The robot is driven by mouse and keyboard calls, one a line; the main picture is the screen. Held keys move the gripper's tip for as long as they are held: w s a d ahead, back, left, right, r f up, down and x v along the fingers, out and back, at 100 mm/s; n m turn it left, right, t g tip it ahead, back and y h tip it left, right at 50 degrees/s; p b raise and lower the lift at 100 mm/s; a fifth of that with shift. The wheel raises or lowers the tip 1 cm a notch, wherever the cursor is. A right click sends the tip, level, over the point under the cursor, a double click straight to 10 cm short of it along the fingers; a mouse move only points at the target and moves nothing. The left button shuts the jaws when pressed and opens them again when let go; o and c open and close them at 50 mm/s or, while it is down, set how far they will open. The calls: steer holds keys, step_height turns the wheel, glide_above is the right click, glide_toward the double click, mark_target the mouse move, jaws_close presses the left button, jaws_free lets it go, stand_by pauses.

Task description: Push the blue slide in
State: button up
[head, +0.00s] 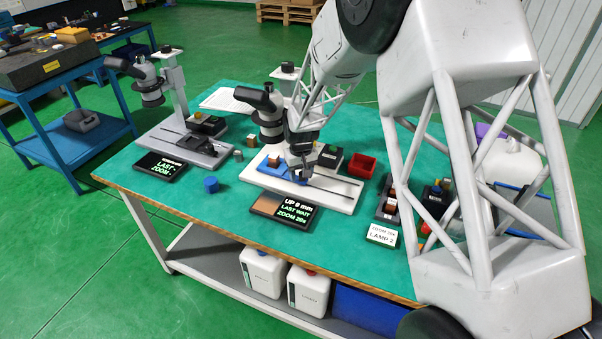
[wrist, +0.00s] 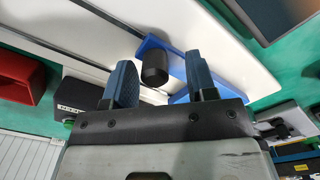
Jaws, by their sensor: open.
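The blue slide (head: 264,171) lies on the white base plate (head: 338,196) of the middle microscope, in the head view. In the wrist view the blue slide (wrist: 177,62) shows as a blue strip with a black round knob (wrist: 154,68) at its edge. My gripper (head: 301,177) is low over the plate at the slide's right end. In the wrist view my gripper (wrist: 160,72) is open, one finger on each side of the knob. I cannot tell whether either finger touches it. My arm and gripper hide part of the slide in the head view.
The middle microscope (head: 268,110) stands close behind my gripper. A red bin (head: 360,165) and a black control box (head: 330,157) are to the right. A display (head: 284,210) lies in front, and a blue cylinder (head: 211,185) stands to the left. Another microscope (head: 150,88) stands further left.

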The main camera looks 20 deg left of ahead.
steer(key=shift+r, duration=0.1)
steer(key=shift+r, duration=3.8)
steer(key=shift+d+r, duration=0.4)
steer(key=shift+d, duration=0.05)
steer(key=s+d+r+m, duration=0.2)
steer(key=s+d+r, duration=0.3)
steer(key=d, duration=0.5)
steer(key=s+d+r+m+t, duration=0.1)
steer(key=s+d+r, duration=0.2)
steer(key=d+r, duration=0.65)
steer(key=s+d+r+m, duration=0.2)
steer(key=s+d+r, duration=0.15)
steer(key=d, duration=0.85)
steer(key=s+d+r+m, duration=0.1)
steer(key=s+d+m, duration=0.1)
steer(key=s+d, duration=0.7)
steer(key=s+d+r+m+t, duration=0.1)
steer(key=s+d+m, duration=0.1)
steer(key=s+d, duration=0.7)
steer(key=s, duration=0.7)
steer(key=shift+d+r+t, duration=0.3)
steer(key=shift+d, duration=0.05)
